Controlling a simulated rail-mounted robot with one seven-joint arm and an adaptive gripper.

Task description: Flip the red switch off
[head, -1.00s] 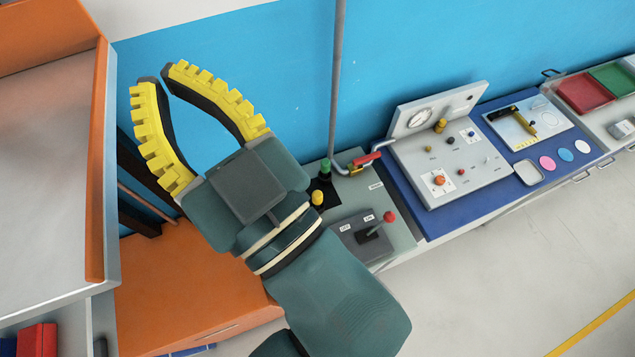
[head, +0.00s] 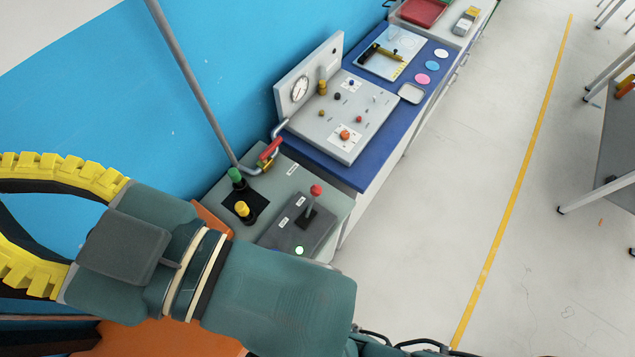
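A lever with a red ball knob (head: 316,190) stands on a dark grey switch box (head: 282,236) with two small white labels and a lit green-white spot near its front corner. The label text is too small to read. My gripper (head: 30,225) is at the left, well away from the lever, pointing left. It has two curved yellow-ribbed fingers with nothing visible between them. Their tips are cut off by the picture edge, so I cannot tell whether it is open or shut.
Green (head: 237,177) and yellow (head: 244,210) buttons sit beside the switch box. A red valve handle (head: 270,149) is on a pipe behind. A grey control panel (head: 345,125) with small knobs stands on the blue bench mat (head: 330,172).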

